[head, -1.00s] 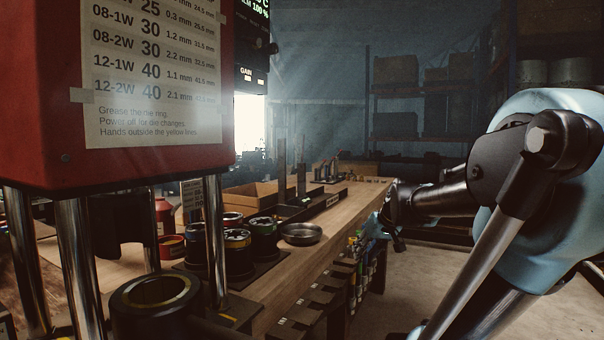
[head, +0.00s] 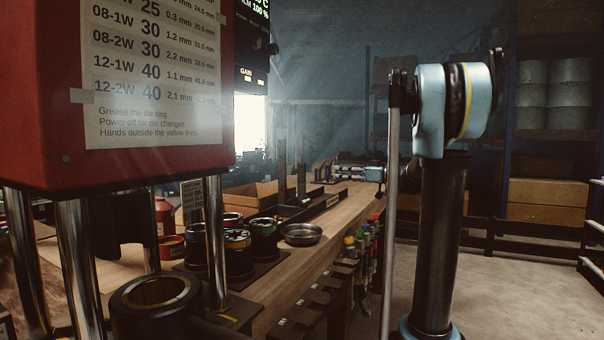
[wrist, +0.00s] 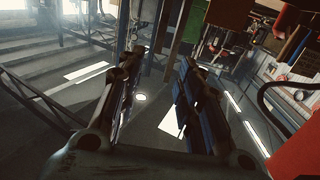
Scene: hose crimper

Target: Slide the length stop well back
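The red crimper (head: 150,80) fills the left of the head view, standing on bright steel columns (head: 75,255). Below it is a black cylinder with a yellow ring (head: 155,295). I cannot pick out the length stop for certain in either view. My gripper (wrist: 158,65) shows in the wrist view with its two dark fingers apart and nothing between them. It hangs over open floor, well clear of the red body (wrist: 302,150) at the right edge of the wrist view. In the head view my fingers cannot be made out.
The wooden bench (head: 345,215) holds several dark die sets (head: 264,238), a metal bowl (head: 301,233) and a cardboard box (head: 250,197). Tools hang at its front edge (head: 362,245). Shelving (head: 545,150) stands behind. The floor (head: 505,275) to the right is clear.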

